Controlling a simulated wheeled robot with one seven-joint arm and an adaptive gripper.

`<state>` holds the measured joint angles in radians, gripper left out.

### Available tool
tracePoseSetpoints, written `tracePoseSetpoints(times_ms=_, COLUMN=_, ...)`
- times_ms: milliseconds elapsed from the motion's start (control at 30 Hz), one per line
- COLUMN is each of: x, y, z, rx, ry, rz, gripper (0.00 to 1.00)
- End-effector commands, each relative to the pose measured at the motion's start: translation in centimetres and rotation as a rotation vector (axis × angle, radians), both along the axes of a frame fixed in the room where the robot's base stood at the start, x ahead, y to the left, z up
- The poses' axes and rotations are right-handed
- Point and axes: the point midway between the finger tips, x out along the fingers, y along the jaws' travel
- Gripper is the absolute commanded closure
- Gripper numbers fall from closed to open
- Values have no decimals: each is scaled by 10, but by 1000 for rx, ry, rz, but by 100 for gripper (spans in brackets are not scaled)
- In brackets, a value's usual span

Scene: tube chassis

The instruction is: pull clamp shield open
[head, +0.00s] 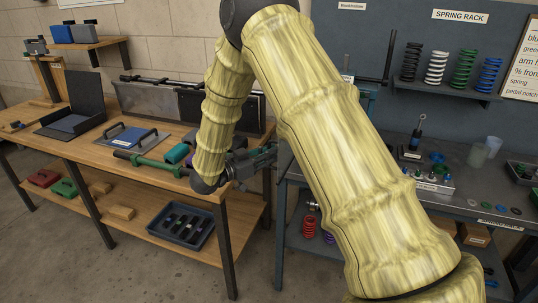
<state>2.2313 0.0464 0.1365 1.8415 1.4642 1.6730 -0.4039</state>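My gripper (264,160) is dark and sits near the right end of the wooden bench, pointing right. My yellow-sleeved arm crosses in front of the scene, and its thick link hides what lies just beyond the fingertips. I cannot tell whether the fingers are open or touching anything. No clamp shield can be made out for sure. A blue frame part (369,88) and a dark upright bar (389,55) show just right of my arm. The rest of that fixture is hidden behind the arm.
The grey bench (465,200) at right carries small parts below the spring rack (450,90).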

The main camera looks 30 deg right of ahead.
Motion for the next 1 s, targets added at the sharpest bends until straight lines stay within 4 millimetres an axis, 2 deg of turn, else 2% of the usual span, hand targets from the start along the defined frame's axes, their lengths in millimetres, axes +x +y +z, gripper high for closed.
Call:
tracePoseSetpoints(times_ms=33, x=1, y=-1, z=2, rx=-3, ry=0, rz=-1, gripper=83)
tracePoseSetpoints(times_ms=100, x=1, y=-1, z=1, rx=-2, ry=-1, rz=0, gripper=71)
tracePoseSetpoints(times_ms=133, x=1, y=-1, z=1, rx=-2, ry=-1, rz=0, gripper=68)
tracePoseSetpoints(times_ms=433, x=1, y=2, z=1, rx=-1, ry=-1, rz=3, gripper=68)
tracePoseSetpoints(times_ms=567, x=1, y=9, z=1, rx=-1, ry=-1, rz=4, gripper=68)
tracePoseSetpoints(times_ms=667, x=0, y=21, z=0, rx=0, ry=-1, rz=5, gripper=68)
tracePoseSetpoints(times_ms=1000, x=-6, y=82, z=1, rx=-1, ry=-1, rz=4, gripper=68)
